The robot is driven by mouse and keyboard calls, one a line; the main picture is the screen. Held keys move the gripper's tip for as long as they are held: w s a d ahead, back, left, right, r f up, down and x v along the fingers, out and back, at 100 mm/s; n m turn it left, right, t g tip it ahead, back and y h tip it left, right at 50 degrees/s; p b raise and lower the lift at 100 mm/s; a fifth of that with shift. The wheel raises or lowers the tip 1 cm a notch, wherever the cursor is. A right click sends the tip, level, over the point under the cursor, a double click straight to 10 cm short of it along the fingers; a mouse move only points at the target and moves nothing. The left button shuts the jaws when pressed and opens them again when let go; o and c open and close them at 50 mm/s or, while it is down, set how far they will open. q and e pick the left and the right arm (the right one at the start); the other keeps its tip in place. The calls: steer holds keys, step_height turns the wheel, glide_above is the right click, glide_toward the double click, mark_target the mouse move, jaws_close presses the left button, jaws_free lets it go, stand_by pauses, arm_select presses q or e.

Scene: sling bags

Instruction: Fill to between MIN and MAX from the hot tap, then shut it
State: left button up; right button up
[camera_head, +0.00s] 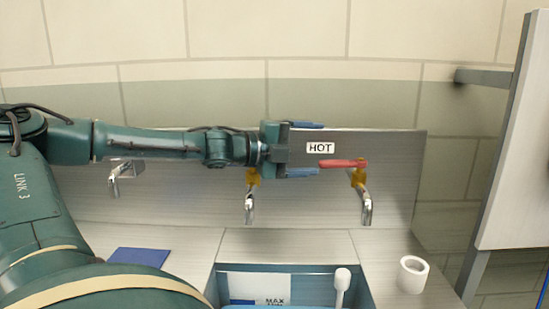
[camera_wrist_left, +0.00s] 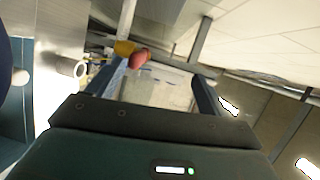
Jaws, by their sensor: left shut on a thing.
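The hot tap (camera_head: 365,205) has a yellow valve body and a red lever (camera_head: 340,163) pointing left, beside the HOT label (camera_head: 320,147). My left gripper (camera_head: 302,149) reaches in from the left along the backsplash, a blue finger above and one below the label. The lower fingertip is at the lever's free end; the wrist view shows the red lever end (camera_wrist_left: 140,59) beside one finger. How it is gripped is unclear. A container marked MAX (camera_head: 275,300) is in the basin, cut off at the bottom edge. MIN and any water level are unreadable.
A middle tap (camera_head: 249,205) hangs below my gripper, and another tap (camera_head: 125,170) is farther left. A white cylinder (camera_head: 412,274) stands right of the basin, a white-headed tool (camera_head: 342,283) inside it. A blue mat (camera_head: 138,257) lies left. A white panel (camera_head: 515,150) borders the right.

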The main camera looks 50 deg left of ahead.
arm_select(q)
steer(key=shift+s+a+r+b, duration=0.2)
steer(key=shift+s+r+b, duration=0.1)
steer(key=shift+s+r, duration=0.75)
steer(key=c, duration=0.5)
steer(key=shift+s+a+f+b, duration=0.15)
steer(key=shift+s+a+b, duration=0.2)
steer(key=shift+s, duration=0.6)
steer(key=shift+s+a+f+b, duration=0.2)
steer(key=shift+s+b, duration=0.2)
steer(key=shift+s, duration=0.5)
steer(key=shift+s+a+f+b, duration=0.15)
steer(key=shift+s+a+b, duration=0.2)
steer(key=shift+s, duration=0.6)
steer(key=shift+c, duration=0.2)
steer(key=shift+d, duration=0.1)
